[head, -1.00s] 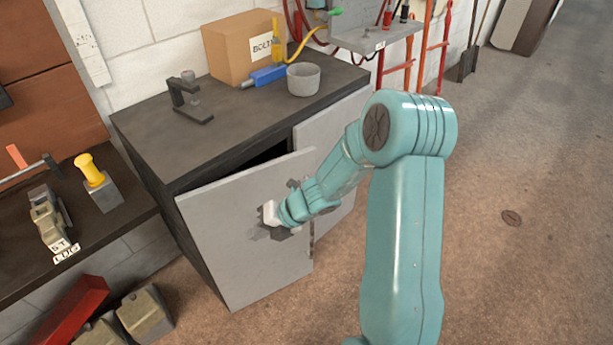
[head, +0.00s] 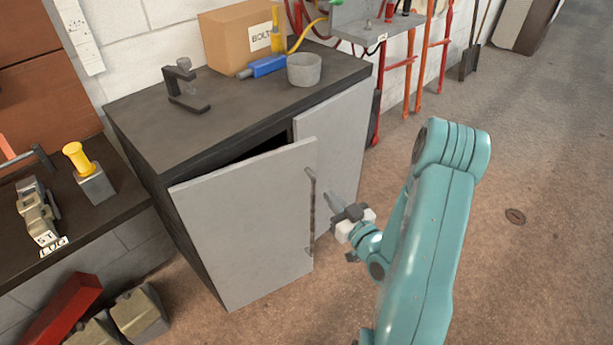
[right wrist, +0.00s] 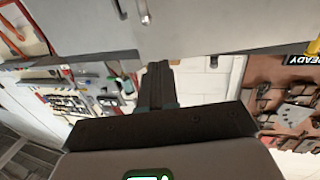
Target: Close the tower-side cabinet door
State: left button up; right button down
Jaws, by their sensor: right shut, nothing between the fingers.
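The grey cabinet (head: 140,125) stands against the wall with two light grey doors. Its left door (head: 240,225) is ajar, with the handle edge swung out and a dark gap along the top. A vertical bar handle (head: 311,215) is on that door's right edge. The right door (head: 345,135) looks flush with the front. My right gripper (head: 330,194) is shut and empty, just right of the handle and apparently apart from the door. In the right wrist view, my dark fingers (right wrist: 158,72) are together below a grey panel (right wrist: 210,22). My left gripper is not in view.
On the cabinet top are a cardboard box (head: 240,40), a grey pot (head: 304,70), a blue tool (head: 262,66) and a dark clamp-like stand (head: 185,88). A dark workbench (head: 110,208) adjoins at left. Open floor (head: 530,150) lies to the right.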

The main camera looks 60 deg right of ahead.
aim_at(301, 162)
jog(key=b+x, duration=0.4)
jog(key=x, duration=0.7)
jog(key=shift+w, duration=0.3)
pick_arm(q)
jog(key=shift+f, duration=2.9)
pick_arm(e)
jog(key=shift+w+d, duration=0.3)
jog(key=shift+w, duration=0.25)
jog(key=shift+w, duration=0.1)
